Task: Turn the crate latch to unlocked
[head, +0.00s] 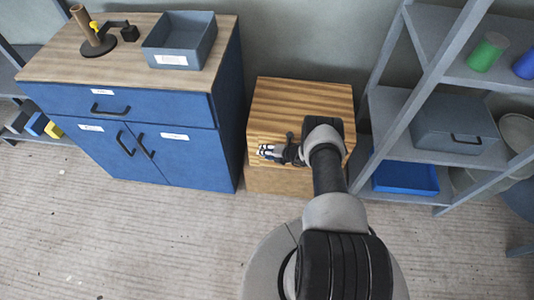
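The wooden crate (300,95) with a striped slatted top stands on the floor between the blue cabinet and the grey shelf. My arm reaches over it from the front right, and my gripper (266,151) is at the crate's front left edge, pointing left. A small pale and bluish patch shows at the fingertips. I cannot tell whether it is part of the latch or of the fingers. The latch is not clearly visible, and its position cannot be read. Whether the gripper is open or shut is too small to tell.
The blue cabinet (170,155) stands close on the left, with a grey bin (180,40) on top. The grey shelf (440,75) on the right carries a grey box (455,125) and a blue tray (405,178). The floor (130,240) in front is clear.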

